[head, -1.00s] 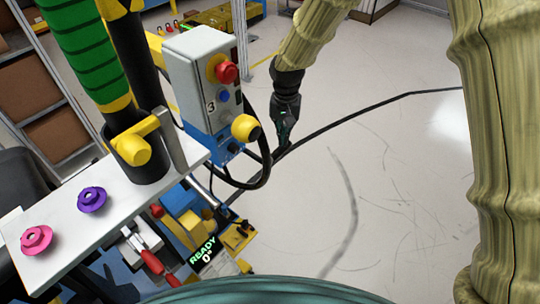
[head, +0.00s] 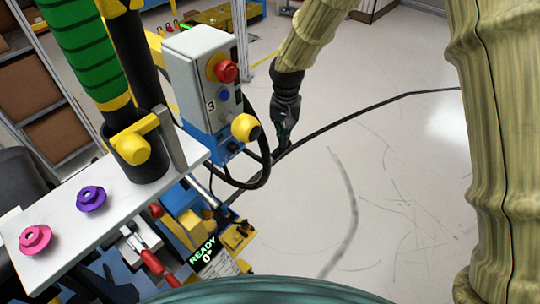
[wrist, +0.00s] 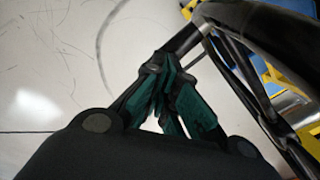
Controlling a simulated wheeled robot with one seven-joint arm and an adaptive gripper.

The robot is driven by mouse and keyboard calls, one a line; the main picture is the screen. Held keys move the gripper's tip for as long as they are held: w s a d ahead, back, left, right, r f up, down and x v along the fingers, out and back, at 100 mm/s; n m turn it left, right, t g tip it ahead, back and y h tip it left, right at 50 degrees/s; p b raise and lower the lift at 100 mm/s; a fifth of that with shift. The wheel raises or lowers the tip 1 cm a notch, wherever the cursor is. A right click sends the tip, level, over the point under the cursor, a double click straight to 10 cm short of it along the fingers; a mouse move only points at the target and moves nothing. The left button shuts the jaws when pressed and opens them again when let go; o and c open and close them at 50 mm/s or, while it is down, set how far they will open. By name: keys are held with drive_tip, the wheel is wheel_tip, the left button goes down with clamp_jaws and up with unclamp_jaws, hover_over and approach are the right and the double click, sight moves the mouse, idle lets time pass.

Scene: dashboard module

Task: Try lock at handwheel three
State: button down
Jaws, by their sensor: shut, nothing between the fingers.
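A grey and blue box marked 3 (head: 203,85) stands left of centre in the head view. It bears a red mushroom button, a blue button and a yellow knob (head: 245,127). A black curved rim or hose (head: 262,178) loops below it; I cannot tell whether this is the handwheel. My gripper (head: 281,148) points down to the right of the box, empty and shut, its tips close to the black curve. In the wrist view my gripper (wrist: 157,68) shows dark green fingers, with thick black tubing (wrist: 245,80) beside them at the right. I cannot tell whether they touch. No lock is clearly seen.
A white shelf (head: 60,225) holds a pink knob (head: 35,239) and a purple knob (head: 92,199). A display (head: 203,250) reads READY 0°. Red-handled clamps (head: 155,263) and yellow parts stand below. The pale floor (head: 400,190) at right is clear, crossed by a black line.

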drive_tip(key=shift+s+f+b, duration=0.15)
drive_tip(key=shift+f+b, duration=0.2)
drive_tip(key=shift+f, duration=0.55)
idle(0.7)
wheel_tip(320, 180, up, 8)
drive_tip(key=p, duration=0.5)
idle(0.7)
idle(0.4)
